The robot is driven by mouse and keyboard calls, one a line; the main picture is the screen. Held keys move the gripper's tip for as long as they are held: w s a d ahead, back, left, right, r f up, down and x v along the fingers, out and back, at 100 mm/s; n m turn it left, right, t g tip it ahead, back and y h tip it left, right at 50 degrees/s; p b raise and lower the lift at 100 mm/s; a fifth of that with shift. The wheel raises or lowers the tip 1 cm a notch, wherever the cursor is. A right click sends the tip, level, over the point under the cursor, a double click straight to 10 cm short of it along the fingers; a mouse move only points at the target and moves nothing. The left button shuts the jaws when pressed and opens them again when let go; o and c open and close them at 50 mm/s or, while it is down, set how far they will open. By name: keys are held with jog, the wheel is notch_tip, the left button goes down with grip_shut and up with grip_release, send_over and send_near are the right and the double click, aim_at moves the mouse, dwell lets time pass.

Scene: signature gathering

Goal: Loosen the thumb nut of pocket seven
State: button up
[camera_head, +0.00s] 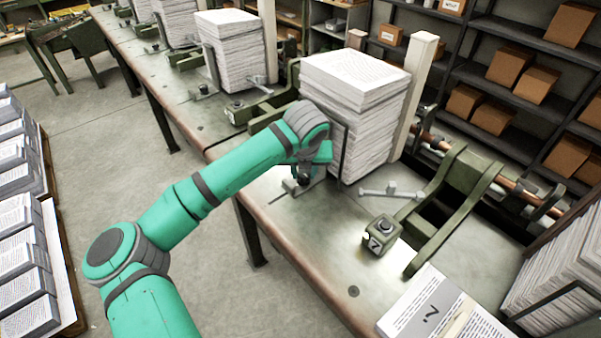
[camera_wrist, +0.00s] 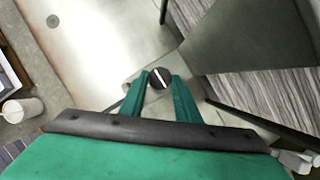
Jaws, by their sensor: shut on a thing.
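The thumb nut (camera_wrist: 160,78) is a small dark round knob with a white line across its top, in the middle of the wrist view. My gripper (camera_wrist: 161,81) has its two teal fingers on either side of it, shut on it. In the head view my gripper (camera_head: 302,181) is low at the bench, by the near foot of the tall paper stack (camera_head: 358,120); my arm hides much of the nut there. A green block (camera_head: 380,237) with a 7 label and a round top button stands to the right on the bench.
A metal bar with a knob (camera_head: 391,193) lies right of the stack. A sheet marked 7 (camera_head: 432,308) lies at the bench's front right. Green brackets (camera_head: 455,195) stand behind. More paper stacks (camera_head: 232,55) stand farther along the bench (camera_head: 300,240). Shelves hold brown boxes (camera_head: 510,66).

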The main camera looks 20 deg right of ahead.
jog(key=shift+s+d, duration=0.25)
jog(key=o, duration=0.9)
jog(key=shift+o, duration=0.7)
jog(key=shift+a, duration=0.1)
jog(key=shift+w, duration=0.1)
jog(key=shift+r, duration=0.1)
jog(key=v, duration=1)
jog(key=shift+r, duration=0.25)
jog(key=shift+a, duration=0.1)
